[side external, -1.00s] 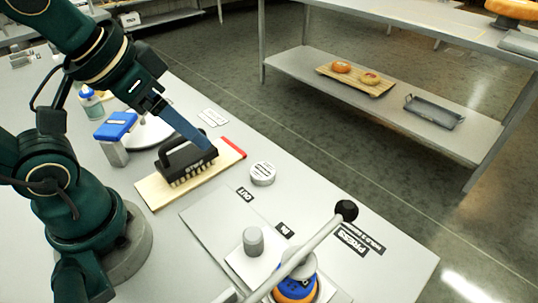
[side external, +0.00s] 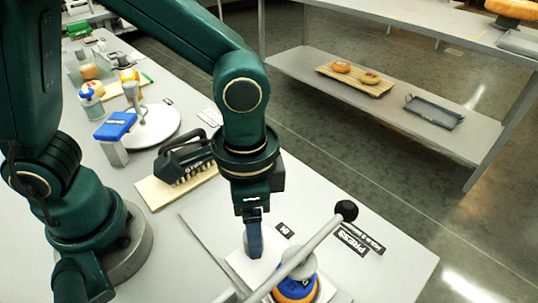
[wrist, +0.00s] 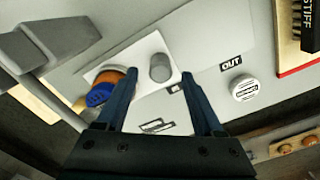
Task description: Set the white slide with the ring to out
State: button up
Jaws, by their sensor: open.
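The white slide (side external: 240,265) lies on a grey plate, and it also shows in the wrist view (wrist: 139,60). A grey upright knob (wrist: 160,67) stands on it beside the "IN" label (side external: 284,230). A blue and orange round piece (side external: 296,288) sits at the slide's other end, partly behind a lever; it also shows in the wrist view (wrist: 99,96). The "OUT" label (wrist: 231,62) is farther along the plate. My gripper (side external: 254,252) is open over the knob. In the wrist view the knob appears between my fingertips (wrist: 159,77); contact cannot be told.
A grey lever with a black ball (side external: 346,210) slants over the round piece, near the "PRESS" label (side external: 352,240). A black brush-like tool (side external: 184,160) lies on a wooden board (side external: 160,193). A round white tin (wrist: 244,88) stands past the "OUT" label.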

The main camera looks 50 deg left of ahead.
jog(key=shift+f, duration=2.05)
grip_shut()
